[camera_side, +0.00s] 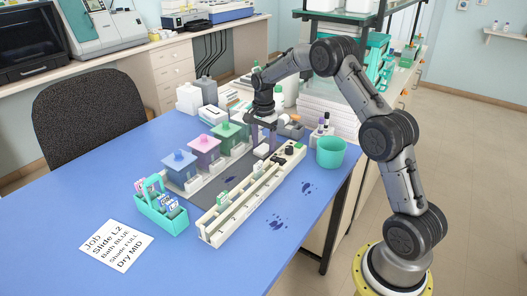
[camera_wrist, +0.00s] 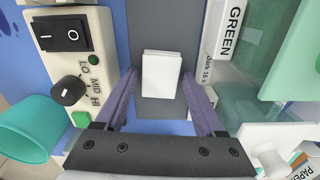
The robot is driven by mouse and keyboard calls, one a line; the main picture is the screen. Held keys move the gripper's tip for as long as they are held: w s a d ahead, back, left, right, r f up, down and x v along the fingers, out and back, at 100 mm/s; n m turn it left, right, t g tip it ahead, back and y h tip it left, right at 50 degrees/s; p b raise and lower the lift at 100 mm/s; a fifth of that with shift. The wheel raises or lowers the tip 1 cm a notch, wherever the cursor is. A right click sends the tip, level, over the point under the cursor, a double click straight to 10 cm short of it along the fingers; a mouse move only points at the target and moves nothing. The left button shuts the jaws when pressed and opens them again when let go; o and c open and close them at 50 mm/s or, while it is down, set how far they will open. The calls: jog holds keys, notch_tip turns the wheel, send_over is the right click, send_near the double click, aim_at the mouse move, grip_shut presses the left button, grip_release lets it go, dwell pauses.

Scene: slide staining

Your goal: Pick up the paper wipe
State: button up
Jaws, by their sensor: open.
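The paper wipe (camera_wrist: 162,75) is a small white folded pad lying on the dark grey strip. In the side view it shows as a small white patch (camera_side: 261,150) beneath my gripper (camera_side: 264,136). My gripper also shows in the wrist view (camera_wrist: 159,78), with its two purple-grey fingers apart and empty. One finger is on each side of the wipe, with a gap to both edges. I cannot tell exactly how far the fingertips are above the strip.
A white control unit (camera_wrist: 70,60) with a switch and knob stands left of the wipe in the wrist view, with a teal cup (camera_wrist: 28,130) beyond it. A green bath (camera_side: 229,132) and its GREEN label (camera_wrist: 234,28) flank the other side. A slide carrier (camera_side: 160,207) stands nearer the front.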

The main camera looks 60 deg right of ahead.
aim_at(263, 148)
jog(key=c, duration=1.1)
jog(key=shift+r, duration=0.6)
notch_tip(263, 148, up, 2)
jog(key=shift+r, duration=0.1)
jog(key=s+a+r, duration=0.2)
jog(key=s+r, duration=0.2)
jog(key=s, duration=0.2)
jog(key=s+a+r, duration=0.3)
jog(key=s+r, duration=0.2)
jog(key=s, duration=0.2)
jog(key=shift+a+r, duration=0.25)
jog(key=shift+r, duration=0.05)
